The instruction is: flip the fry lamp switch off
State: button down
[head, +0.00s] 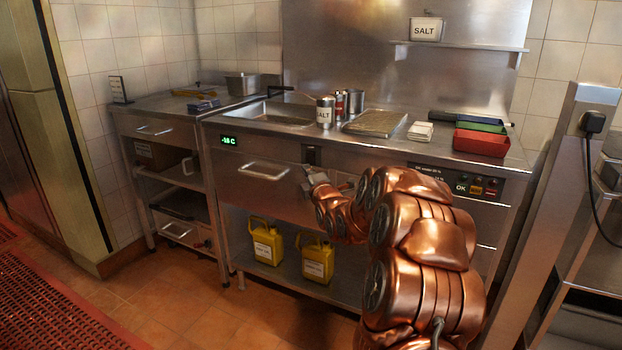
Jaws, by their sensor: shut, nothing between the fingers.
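A small dark switch plate (312,155) sits on the counter front, just under the worktop and to the right of the drawer handle. It may be the fry lamp switch, but its label and lever position are too small to read. My gripper (309,173) is shut and empty. Its tip is just below the plate in the picture and overlaps its lower edge. I cannot tell whether they touch. A dark control panel (458,184) with an OK display and red and yellow controls is on the right of the counter front.
The worktop holds a salt shaker (325,112), a metal rack (375,123) and colored trays (481,142). A green display (229,141) and a drawer handle (264,171) are on the front. Yellow jugs (317,259) stand on the lower shelf.

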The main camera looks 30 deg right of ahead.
aim_at(307, 155)
jog(key=shift+w+d+r+b, duration=0.2)
jog(key=shift+w+d, duration=0.9)
jog(key=shift+w, duration=0.3)
jog(key=shift+w+d+r+b, duration=0.15)
jog(key=shift+w+d, duration=0.9)
jog(key=shift+w, duration=0.3)
jog(key=shift+w, duration=0.1)
jog(key=shift+d+r, duration=0.1)
jog(key=shift+d, duration=0.1)
jog(key=shift+a, duration=0.1)
